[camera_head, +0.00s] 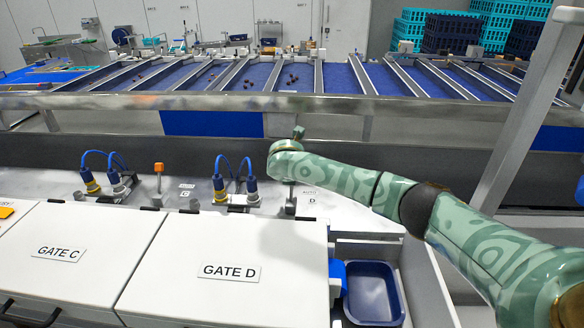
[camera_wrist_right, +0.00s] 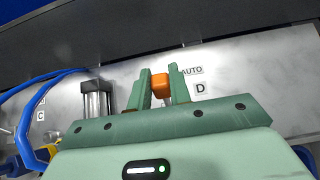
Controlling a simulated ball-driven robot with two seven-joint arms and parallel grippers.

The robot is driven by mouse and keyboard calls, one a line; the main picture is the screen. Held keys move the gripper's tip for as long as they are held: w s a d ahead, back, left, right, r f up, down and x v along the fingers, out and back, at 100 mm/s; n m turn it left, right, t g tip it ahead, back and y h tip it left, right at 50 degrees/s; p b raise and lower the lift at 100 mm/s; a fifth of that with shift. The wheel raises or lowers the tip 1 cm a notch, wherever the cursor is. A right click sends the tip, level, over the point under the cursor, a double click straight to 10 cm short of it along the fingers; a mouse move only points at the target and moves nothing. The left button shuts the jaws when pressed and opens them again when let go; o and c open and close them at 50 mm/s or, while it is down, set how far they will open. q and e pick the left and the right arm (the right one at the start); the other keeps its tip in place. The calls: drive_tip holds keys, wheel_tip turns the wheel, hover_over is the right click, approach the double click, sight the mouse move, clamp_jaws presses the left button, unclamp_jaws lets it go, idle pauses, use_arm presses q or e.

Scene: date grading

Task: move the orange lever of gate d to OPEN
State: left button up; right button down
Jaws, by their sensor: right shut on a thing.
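The orange lever of gate D (camera_wrist_right: 160,86) shows in the right wrist view, with its orange knob between the two fingers of my right gripper (camera_wrist_right: 161,88). The gripper is shut on the knob. An AUTO label (camera_wrist_right: 191,71) and a D label (camera_wrist_right: 200,89) are on the metal plate just right of it. In the head view my right arm comes in from the right, and its wrist hides the lever of gate D and the gripper. The white GATE D box (camera_head: 229,271) stands in front. My left gripper is not in view.
The orange lever of gate C (camera_head: 159,168) stands upright to the left. Blue hoses (camera_head: 232,165) loop up between the two levers. A blue bin (camera_head: 372,293) sits right of the GATE D box. A dark-blue sorting table (camera_head: 290,78) with metal dividers lies behind.

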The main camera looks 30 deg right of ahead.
sight(291, 196)
drive_tip(key=shift+s+a+r+t+h+p, duration=0.3)
drive_tip(key=shift+s+a+t+h+p, duration=0.2)
drive_tip(key=shift+s+t+p, duration=0.55)
drive_tip(key=shift+s+a+t+h+p, duration=0.25)
drive_tip(key=shift+a+t+h+p, duration=0.05)
drive_tip(key=shift+t+h+p, duration=0.15)
drive_tip(key=shift+s+a+f+t+h+b, duration=0.1)
drive_tip(key=shift+s+a+t+h+b, duration=0.45)
drive_tip(key=shift+s+t, duration=0.55)
drive_tip(key=shift+w, duration=0.15)
drive_tip(key=c, duration=1.3)
unclamp_jaws()
drive_tip(key=p+v, duration=0.2)
drive_tip(key=v, duration=0.6)
drive_tip(key=p+v, duration=0.3)
drive_tip(key=v, duration=0.5)
drive_tip(key=shift+a+f, duration=0.2)
drive_tip(key=shift+a, duration=0.05)
